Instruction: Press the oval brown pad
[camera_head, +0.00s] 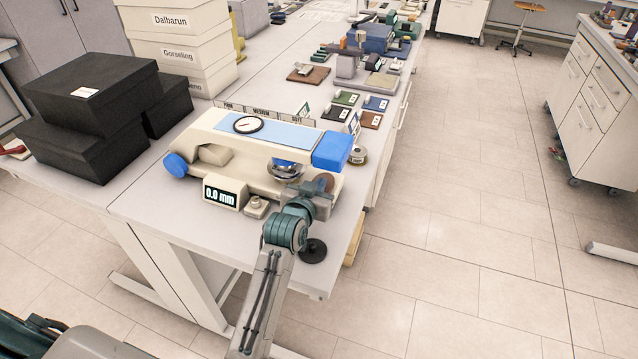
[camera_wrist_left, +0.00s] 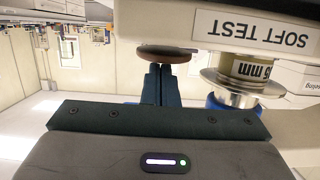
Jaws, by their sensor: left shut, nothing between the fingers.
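The oval brown pad (camera_head: 325,182) is on the right front of the cream testing machine (camera_head: 222,140), below its blue end block. In the left wrist view, the brown pad (camera_wrist_left: 167,54) is seen nearly edge-on, beside an upside-down "SOFT TEST" label. My left gripper (camera_head: 318,192) is at the machine's front right corner, partly overlapping the pad. In the left wrist view, the shut, empty fingers of my left gripper (camera_wrist_left: 159,80) point at the pad. Their tips are at its edge in the picture; I cannot tell whether they touch. My right gripper is not in view.
The machine's display (camera_head: 220,195) reads 0.0 mm. A small button box (camera_head: 256,207) and a metal dome (camera_head: 286,170) are left of my gripper. A black disc (camera_head: 313,250) lies near the table edge. Black boxes (camera_head: 95,95) stand at left; colored sample blocks (camera_head: 360,108) lie behind.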

